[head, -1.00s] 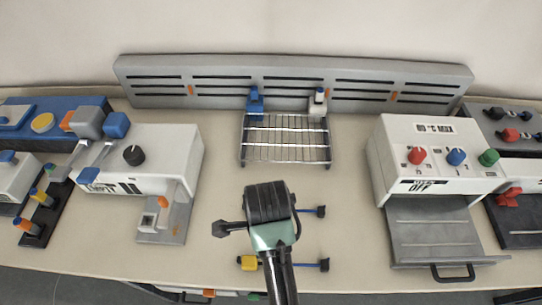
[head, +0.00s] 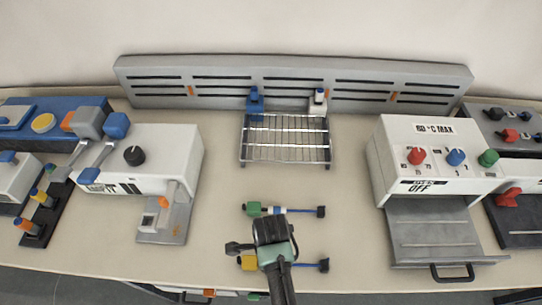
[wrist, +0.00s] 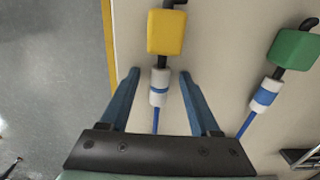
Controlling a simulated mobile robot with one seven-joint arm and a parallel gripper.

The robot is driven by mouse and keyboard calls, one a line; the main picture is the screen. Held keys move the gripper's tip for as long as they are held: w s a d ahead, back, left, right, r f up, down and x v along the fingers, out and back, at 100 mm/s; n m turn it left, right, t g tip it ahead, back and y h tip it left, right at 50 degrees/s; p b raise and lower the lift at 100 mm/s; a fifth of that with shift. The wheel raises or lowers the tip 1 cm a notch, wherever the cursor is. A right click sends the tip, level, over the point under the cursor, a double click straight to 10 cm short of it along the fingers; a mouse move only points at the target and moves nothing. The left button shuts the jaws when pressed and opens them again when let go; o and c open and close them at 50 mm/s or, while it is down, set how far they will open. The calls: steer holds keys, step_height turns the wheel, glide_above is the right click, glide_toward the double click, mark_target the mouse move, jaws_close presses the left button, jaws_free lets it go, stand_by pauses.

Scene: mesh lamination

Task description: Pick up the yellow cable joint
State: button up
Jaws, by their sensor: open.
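The yellow cable joint lies near the front edge of the table; its yellow block (head: 247,262) is at the left and its blue cable runs right to a black end. In the wrist view the yellow block (wrist: 166,32) is just beyond my fingertips. My gripper (wrist: 159,75) is open, its two blue fingers on either side of the joint's white-and-blue collar as seen from the wrist. I cannot tell how high above it they are. In the head view my arm end covers the joint's middle and hides the fingers.
A green cable joint (head: 254,209) lies parallel behind the yellow one, also in the wrist view (wrist: 293,50). A wire rack (head: 285,140) stands at the back. A white oven (head: 437,160) is at the right, a white machine (head: 152,165) at the left.

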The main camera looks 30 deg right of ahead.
jaws_close()
steer(key=shift+r, duration=0.1)
stand_by(0.4)
